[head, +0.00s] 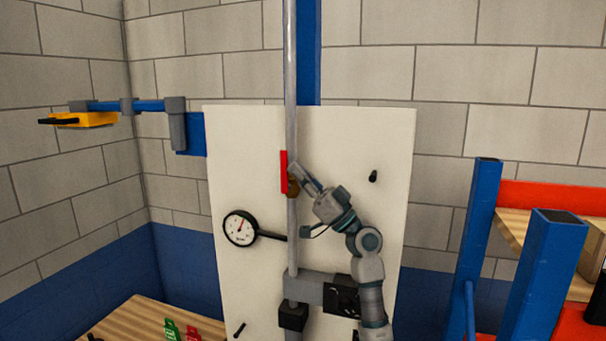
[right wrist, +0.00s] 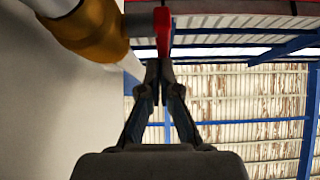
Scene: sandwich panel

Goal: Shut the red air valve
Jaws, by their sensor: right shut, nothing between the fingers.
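The red air valve handle (head: 284,172) stands upright, in line with the grey vertical pipe (head: 291,80), on the white panel. Its brass body (head: 293,188) sits on the pipe. My right gripper (head: 298,170) is just right of the handle, shut and empty. In the right wrist view the closed fingertips (right wrist: 157,68) are close by the red handle (right wrist: 162,28), with the brass body (right wrist: 95,32) to the upper left. I cannot tell whether the fingers touch the handle. My left gripper is not in view.
A round gauge (head: 240,228) is left of the pipe, below the valve. A black peg (head: 373,176) sticks out of the panel at right. A blue wall arm with a yellow end (head: 85,119) is at left. A blue-post rack (head: 545,265) stands at right.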

